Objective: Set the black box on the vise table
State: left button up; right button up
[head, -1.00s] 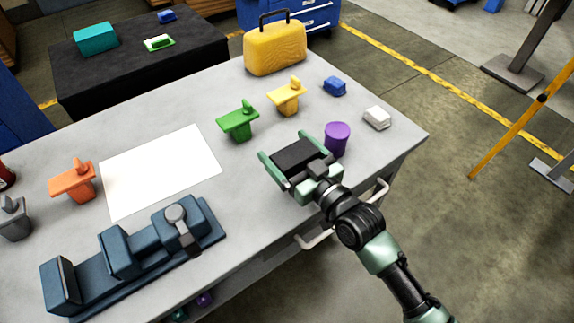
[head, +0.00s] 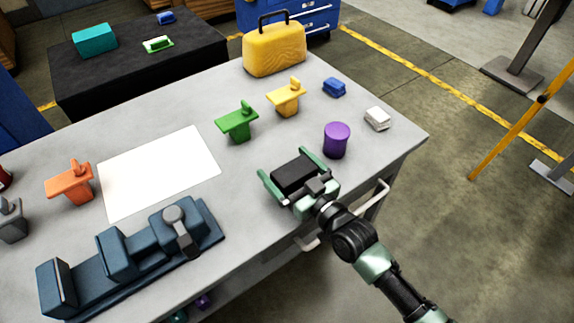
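The black box (head: 295,173) sits between the two green fingers of my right gripper (head: 292,172), which is shut on it. The box and gripper are over the front right part of the grey vise table (head: 245,205), near its front edge. I cannot tell whether the box touches the tabletop. The dark blue vise (head: 118,252) stands at the front left of this table. My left gripper is not in view.
A purple cylinder (head: 336,140) stands just right of the gripper. Green (head: 237,122) and yellow (head: 287,98) clamp-like pieces stand behind it. A white sheet (head: 158,170) lies to the left. Bare tabletop lies between sheet and gripper. A yellow case (head: 275,52) stands at the back.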

jog(key=shift+r, duration=0.1)
jog(key=shift+s+d, duration=0.15)
jog(key=v, duration=1.1)
jog(key=shift+s+d+b, duration=0.15)
jog(key=shift+s+b, duration=0.1)
jog(key=shift+b, duration=0.05)
